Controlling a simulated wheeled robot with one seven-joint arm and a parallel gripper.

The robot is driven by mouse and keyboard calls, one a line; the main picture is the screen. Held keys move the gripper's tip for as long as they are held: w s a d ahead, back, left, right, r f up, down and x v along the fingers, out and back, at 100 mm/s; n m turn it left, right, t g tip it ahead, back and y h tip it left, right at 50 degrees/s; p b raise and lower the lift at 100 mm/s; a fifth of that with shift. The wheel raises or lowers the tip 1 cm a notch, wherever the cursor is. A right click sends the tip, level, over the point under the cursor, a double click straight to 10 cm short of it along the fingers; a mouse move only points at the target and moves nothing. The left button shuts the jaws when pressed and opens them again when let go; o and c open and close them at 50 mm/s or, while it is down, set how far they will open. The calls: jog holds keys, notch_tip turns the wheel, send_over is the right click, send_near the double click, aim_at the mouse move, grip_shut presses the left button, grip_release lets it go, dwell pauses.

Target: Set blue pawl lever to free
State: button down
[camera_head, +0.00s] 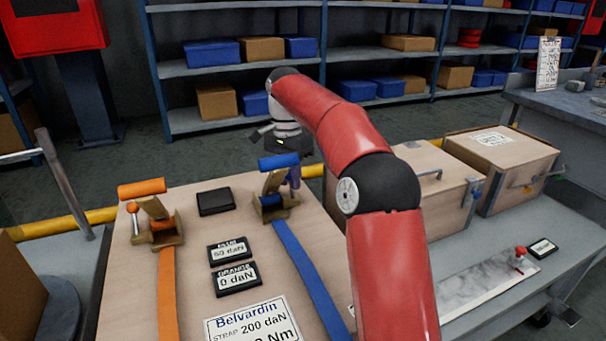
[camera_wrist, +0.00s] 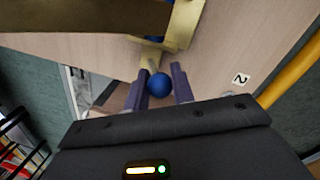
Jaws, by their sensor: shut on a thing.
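In the head view, my gripper (camera_head: 293,181) reaches down at the right side of the blue ratchet (camera_head: 270,207), and the knob is hidden there. The blue ratchet's handle (camera_head: 279,161) stands above its brass frame, and a blue strap (camera_head: 303,262) runs from it toward the front.
An orange ratchet (camera_head: 158,232) with its own knobbed lever stands to the left. Two displays read blue 50 daN (camera_head: 230,251) and orange 0 daN (camera_head: 237,279). A black box (camera_head: 215,201) lies behind them. Wooden crates (camera_head: 511,165) stand at the right.

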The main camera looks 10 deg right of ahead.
jog(key=shift+w+f+g, duration=0.35)
jog(key=shift+w+g, duration=0.1)
jog(key=shift+g, duration=0.55)
jog(key=shift+h, duration=0.3)
